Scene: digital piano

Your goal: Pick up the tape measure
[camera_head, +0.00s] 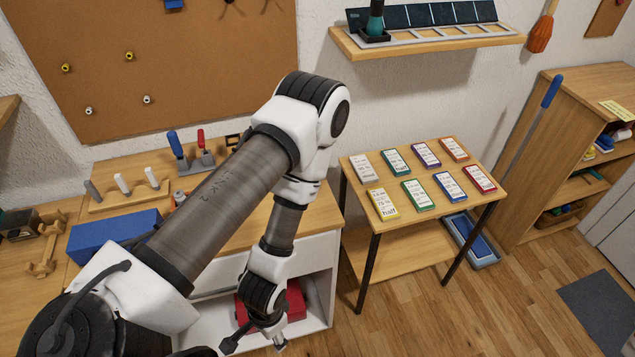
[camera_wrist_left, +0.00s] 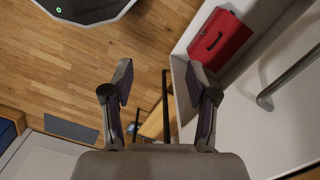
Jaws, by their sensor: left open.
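I cannot make out a tape measure for certain in either view. Small dark items (camera_head: 232,140) at the back of the workbench are partly hidden by my left arm, and I cannot tell what they are. My left gripper (camera_head: 262,342) hangs low in front of the white cabinet in the head view, partly cut off by the bottom edge. In the left wrist view my left gripper (camera_wrist_left: 160,82) is open, its two fingers wide apart with nothing between them. My right gripper is not in view.
A red toolbox (camera_head: 294,303) sits in the open cabinet shelf near my left gripper; it also shows in the left wrist view (camera_wrist_left: 220,42). A small table (camera_head: 372,247) with several coloured boxes stands to the right. A blue box (camera_head: 112,232) lies on the workbench.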

